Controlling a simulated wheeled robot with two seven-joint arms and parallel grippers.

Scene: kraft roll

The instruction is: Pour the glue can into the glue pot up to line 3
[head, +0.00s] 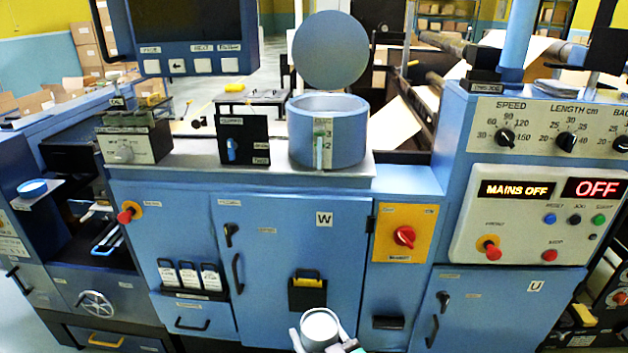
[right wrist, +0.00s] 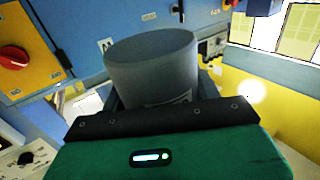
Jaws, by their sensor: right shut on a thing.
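The glue pot (head: 300,140) is a blue round pot on the machine's top, with a gauge strip (head: 319,152) on its front where I read 3 and 2. Its round grey lid (head: 330,50) stands raised above and behind it. I cannot make out a glue level in the gauge. My right gripper (head: 320,338) is low at the bottom middle, in front of the cabinet and well below the pot. It is shut on the glue can (head: 319,325), a grey cylinder with a pale round top. The can (right wrist: 152,65) also shows in the right wrist view. My left gripper is out of view.
A black switch box (head: 243,140) stands left of the pot. A screen panel (head: 190,35) overhangs at the upper left. A blue control console (head: 530,130) rises on the right, reading MAINS OFF and OFF. A red knob (head: 404,237) sits on a yellow plate below.

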